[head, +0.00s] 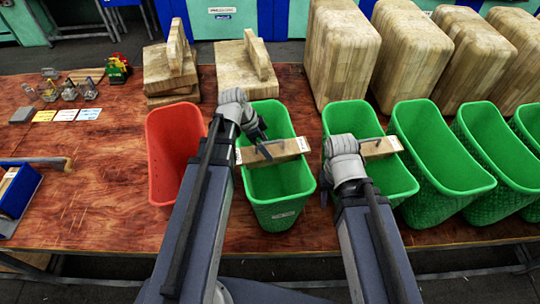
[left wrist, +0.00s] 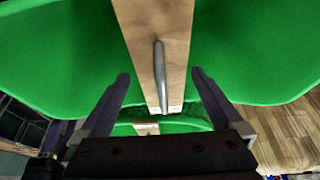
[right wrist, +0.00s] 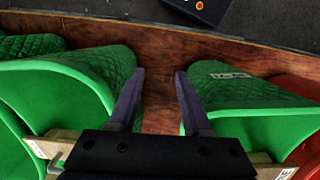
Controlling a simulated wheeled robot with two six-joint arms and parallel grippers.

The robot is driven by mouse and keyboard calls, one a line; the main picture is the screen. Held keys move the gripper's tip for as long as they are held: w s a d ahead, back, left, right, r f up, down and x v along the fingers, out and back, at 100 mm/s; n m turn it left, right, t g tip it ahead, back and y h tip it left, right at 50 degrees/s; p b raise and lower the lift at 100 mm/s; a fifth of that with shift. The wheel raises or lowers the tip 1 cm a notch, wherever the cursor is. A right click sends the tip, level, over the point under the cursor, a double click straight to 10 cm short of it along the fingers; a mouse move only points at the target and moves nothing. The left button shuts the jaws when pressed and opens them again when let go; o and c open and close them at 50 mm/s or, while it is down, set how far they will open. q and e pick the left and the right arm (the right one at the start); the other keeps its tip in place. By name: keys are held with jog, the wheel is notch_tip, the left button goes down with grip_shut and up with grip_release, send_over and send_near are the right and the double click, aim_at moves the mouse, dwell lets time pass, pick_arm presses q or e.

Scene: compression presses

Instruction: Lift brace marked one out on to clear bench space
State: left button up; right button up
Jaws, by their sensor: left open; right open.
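A wooden brace (head: 284,149) with a metal handle lies across the top of the green bin (head: 282,187) beside the red bin. Its end label is too small to read in the head view. A second brace (head: 381,147) lies across the green bin (head: 392,178) to its right, its label also unreadable. My left gripper (head: 262,137) is open over the first brace. In the left wrist view its open fingers (left wrist: 160,80) stand either side of that brace (left wrist: 143,25) and handle (left wrist: 160,75). My right gripper (right wrist: 158,75) is open and empty between the two bins.
A red bin (head: 174,140) stands at left. More green bins (head: 440,150) continue right, with wooden blocks (head: 340,50) behind. Small items (head: 68,88) and cards (head: 66,115) lie at the back left. The bench (head: 100,180) left of the red bin has bare space beside a blue tray (head: 18,190).

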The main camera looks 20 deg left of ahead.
aim_at(270, 150)
pick_arm(q)
jog(key=b+x, duration=0.3)
jog(key=x, duration=0.1)
jog(key=shift+w, duration=0.1)
jog(key=shift+r, duration=0.1)
jog(key=shift+c, duration=0.4)
grip_shut()
